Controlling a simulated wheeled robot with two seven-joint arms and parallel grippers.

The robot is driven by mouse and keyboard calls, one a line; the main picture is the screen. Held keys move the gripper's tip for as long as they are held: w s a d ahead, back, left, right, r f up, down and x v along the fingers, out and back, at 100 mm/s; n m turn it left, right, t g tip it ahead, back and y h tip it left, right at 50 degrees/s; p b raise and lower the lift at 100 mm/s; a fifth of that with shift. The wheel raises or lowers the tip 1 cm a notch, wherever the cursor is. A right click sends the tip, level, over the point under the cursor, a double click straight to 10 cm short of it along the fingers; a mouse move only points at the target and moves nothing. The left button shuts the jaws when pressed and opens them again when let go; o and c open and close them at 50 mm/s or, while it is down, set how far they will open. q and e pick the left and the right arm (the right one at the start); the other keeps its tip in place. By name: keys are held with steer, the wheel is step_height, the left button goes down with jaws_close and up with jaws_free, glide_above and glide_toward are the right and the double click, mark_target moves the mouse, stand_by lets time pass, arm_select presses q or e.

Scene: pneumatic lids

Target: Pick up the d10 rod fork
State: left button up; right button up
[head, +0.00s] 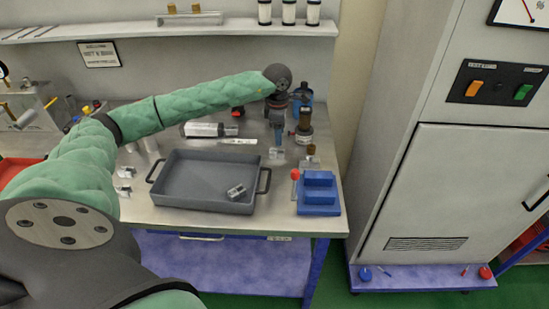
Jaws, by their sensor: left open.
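My left arm reaches across from the left, and its gripper (277,142) points down over the back right of the workbench. The gripper is open; its fingers are small here. A small bright metal piece (275,154) shows just at or below the fingertips; I cannot tell whether it touches them. Similar small metal pieces stand at the left of the bench (125,172), near its left front (123,190), and right of the gripper (308,163). Another metal piece (237,191) lies in the grey tray. Which one is the d10 rod fork is too small to tell. My right gripper is out of view.
The grey tray (180,201) with side handles fills the front middle of the bench. A blue stepped block (319,194) and a red-topped pin (295,177) stand right of it.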

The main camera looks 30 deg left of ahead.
mark_target(276, 151)
arm_select(q)
steer(key=shift+a+f+y+b, duration=0.25)
steer(key=shift+a+y+b, duration=0.1)
steer(key=shift+a, duration=0.4)
steer(key=shift+a+f, duration=0.15)
steer(key=shift+f, duration=0.05)
steer(key=shift+f+p, duration=0.55)
steer(key=shift+f, duration=0.6)
step_height(276, 151, down, 4)
steer(key=p, duration=0.3)
steer(key=shift+f+p, duration=0.2)
steer(key=shift+p, duration=0.2)
steer(key=shift+f, duration=0.35)
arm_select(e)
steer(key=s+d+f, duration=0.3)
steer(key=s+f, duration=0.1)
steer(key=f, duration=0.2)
arm_select(q)
steer(key=c, duration=1)
steer(key=shift+w, duration=0.1)
steer(key=shift+c, duration=0.4)
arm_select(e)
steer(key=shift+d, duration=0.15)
